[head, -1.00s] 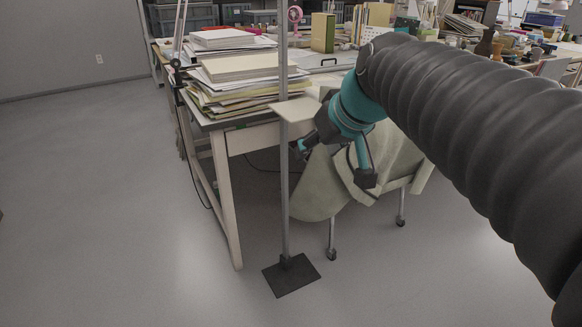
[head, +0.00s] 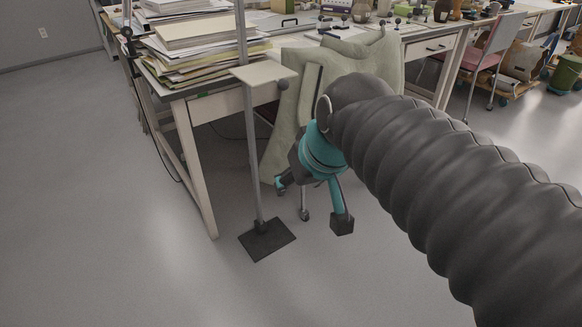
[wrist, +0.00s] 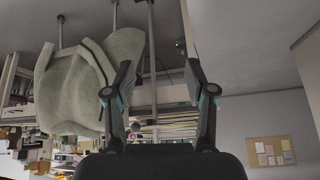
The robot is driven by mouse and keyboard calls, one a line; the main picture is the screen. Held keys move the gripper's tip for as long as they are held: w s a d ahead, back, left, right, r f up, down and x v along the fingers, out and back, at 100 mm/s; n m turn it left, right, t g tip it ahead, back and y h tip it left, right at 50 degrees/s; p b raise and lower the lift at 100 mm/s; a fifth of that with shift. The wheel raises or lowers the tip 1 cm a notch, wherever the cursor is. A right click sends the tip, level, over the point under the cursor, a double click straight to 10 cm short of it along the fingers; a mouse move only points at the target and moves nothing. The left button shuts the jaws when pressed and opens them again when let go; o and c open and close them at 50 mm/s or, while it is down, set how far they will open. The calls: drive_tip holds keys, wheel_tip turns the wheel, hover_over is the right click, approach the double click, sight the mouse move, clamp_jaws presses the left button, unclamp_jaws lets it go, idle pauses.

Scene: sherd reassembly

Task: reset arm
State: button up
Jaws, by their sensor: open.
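My gripper (head: 312,203) is open and empty in the head view. It hangs from the end of my arm, in front of the draped chair and to the right of a thin metal stand, with its fingers pointing down and apart. In the wrist view my gripper (wrist: 160,85) shows two spread fingers with nothing held between them. The wrist picture appears upside down, with the floor at the top.
The stand (head: 252,150) has a small shelf and a dark base plate (head: 267,240). A chair draped with pale green cloth (head: 368,62) is behind my gripper. A worktable (head: 196,150) holds paper stacks (head: 198,50). The floor (head: 90,220) at left is clear.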

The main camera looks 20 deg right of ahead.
drive_tip(key=shift+f, duration=0.1)
drive_tip(key=s+d+f, duration=0.1)
drive_tip(key=s+f, duration=0.5)
drive_tip(key=shift+f+m+g+h, duration=0.15)
drive_tip(key=shift+m+g+h, duration=0.25)
